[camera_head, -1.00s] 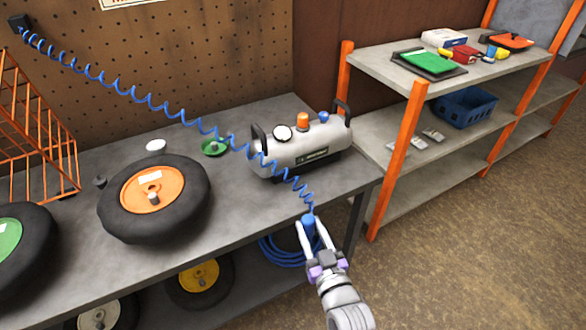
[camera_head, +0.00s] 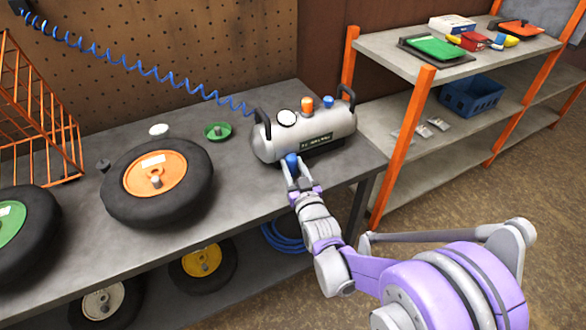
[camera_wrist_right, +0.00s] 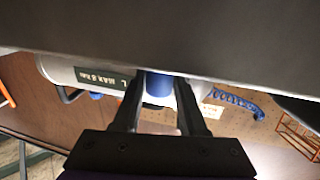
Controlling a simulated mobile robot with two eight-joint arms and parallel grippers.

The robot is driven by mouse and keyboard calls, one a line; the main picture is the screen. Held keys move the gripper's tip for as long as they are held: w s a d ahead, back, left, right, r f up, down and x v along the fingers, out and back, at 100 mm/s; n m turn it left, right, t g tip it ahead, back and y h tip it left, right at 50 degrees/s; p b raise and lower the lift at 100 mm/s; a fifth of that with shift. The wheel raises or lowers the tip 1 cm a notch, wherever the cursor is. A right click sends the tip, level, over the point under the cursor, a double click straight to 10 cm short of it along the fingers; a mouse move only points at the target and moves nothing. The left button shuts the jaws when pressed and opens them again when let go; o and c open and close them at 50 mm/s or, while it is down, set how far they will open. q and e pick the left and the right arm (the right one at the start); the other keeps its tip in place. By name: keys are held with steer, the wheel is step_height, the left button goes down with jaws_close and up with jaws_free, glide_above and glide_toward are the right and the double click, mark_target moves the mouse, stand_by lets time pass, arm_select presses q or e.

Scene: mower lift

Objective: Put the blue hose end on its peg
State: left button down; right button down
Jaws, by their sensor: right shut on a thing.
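My right gripper (camera_head: 293,172) is shut on the blue hose end (camera_head: 292,160), which stands up between the fingertips in front of the grey air tank (camera_head: 330,137). In the right wrist view the hose end (camera_wrist_right: 158,86) sits between both fingers. The blue coiled hose (camera_head: 150,75) runs from a dark bracket (camera_head: 20,7) at the top left of the pegboard down to the tank's left handle. Its course from there to the hose end is hidden. I cannot make out which part is the peg. My left gripper is not in view.
Wheels, one with an orange hub (camera_head: 157,176), lie on the grey bench (camera_head: 235,195) left of the tank. An orange rack (camera_head: 35,110) stands at far left. Shelves (camera_head: 385,65) with orange posts stand right.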

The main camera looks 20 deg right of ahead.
steer(key=shift+s+f, duration=0.15)
steer(key=shift+f, duration=0.15)
steer(key=shift+f, duration=0.2)
steer(key=shift+c, duration=2.3)
jaws_free()
steer(key=shift+r, duration=0.1)
